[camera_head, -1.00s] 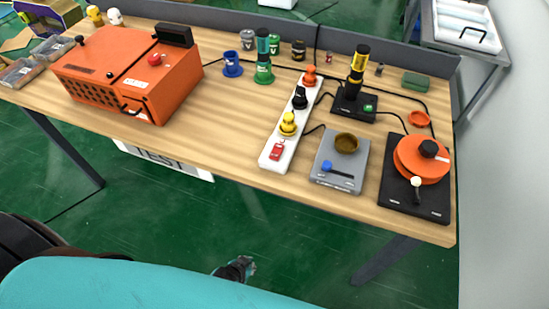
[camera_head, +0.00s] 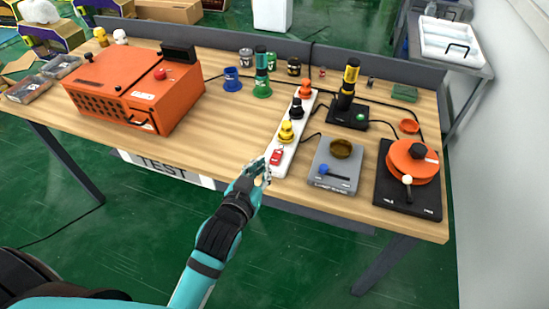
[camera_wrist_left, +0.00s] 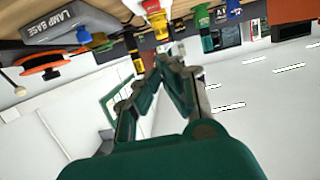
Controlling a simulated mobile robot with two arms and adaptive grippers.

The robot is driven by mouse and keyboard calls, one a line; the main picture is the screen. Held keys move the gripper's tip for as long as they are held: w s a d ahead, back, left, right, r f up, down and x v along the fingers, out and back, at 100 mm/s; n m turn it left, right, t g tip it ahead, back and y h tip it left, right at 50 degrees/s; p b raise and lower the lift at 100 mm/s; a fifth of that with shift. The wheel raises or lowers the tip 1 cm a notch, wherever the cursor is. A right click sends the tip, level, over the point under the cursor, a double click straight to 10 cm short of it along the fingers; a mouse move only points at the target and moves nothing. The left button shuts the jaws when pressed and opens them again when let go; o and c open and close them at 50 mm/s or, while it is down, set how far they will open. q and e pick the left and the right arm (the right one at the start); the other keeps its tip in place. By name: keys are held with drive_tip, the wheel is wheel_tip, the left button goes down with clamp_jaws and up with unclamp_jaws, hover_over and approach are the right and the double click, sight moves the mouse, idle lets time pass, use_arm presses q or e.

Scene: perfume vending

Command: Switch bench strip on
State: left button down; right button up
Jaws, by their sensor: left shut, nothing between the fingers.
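The white bench strip (camera_head: 280,169) lies on the wooden bench, running from the front edge toward the back. Its red switch (camera_head: 276,156) is at the near end; whether it is on or off I cannot tell. Yellow (camera_head: 286,133), black (camera_head: 296,110) and orange (camera_head: 305,89) plugs stand along the strip behind it. My left gripper (camera_head: 262,169) is shut and empty at the bench's front edge, just left of and in front of the switch. Its fingers also show in the left wrist view (camera_wrist_left: 168,62), below the switch (camera_wrist_left: 151,5). Contact with the switch cannot be made out. My right gripper is not in view.
A grey lamp base (camera_head: 334,178) stands right of the strip. An orange reel on a black base (camera_head: 408,205) is farther right. An orange box (camera_head: 137,92) fills the left. Bare wood (camera_head: 222,130) lies between that box and the strip.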

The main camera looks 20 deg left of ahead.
use_arm(q)
drive_tip(key=shift+w, duration=0.1)
drive_tip(key=p, duration=0.2)
hover_over(275, 163)
wheel_tip(275, 163, down, 2)
drive_tip(key=shift+d+f, duration=0.1)
drive_tip(key=shift+f, duration=0.1)
drive_tip(key=f, duration=0.3)
drive_tip(key=shift+s, duration=0.2)
drive_tip(key=shift+s+f+p, duration=0.1)
drive_tip(key=shift+f+p, duration=0.2)
drive_tip(key=shift+f, duration=0.3)
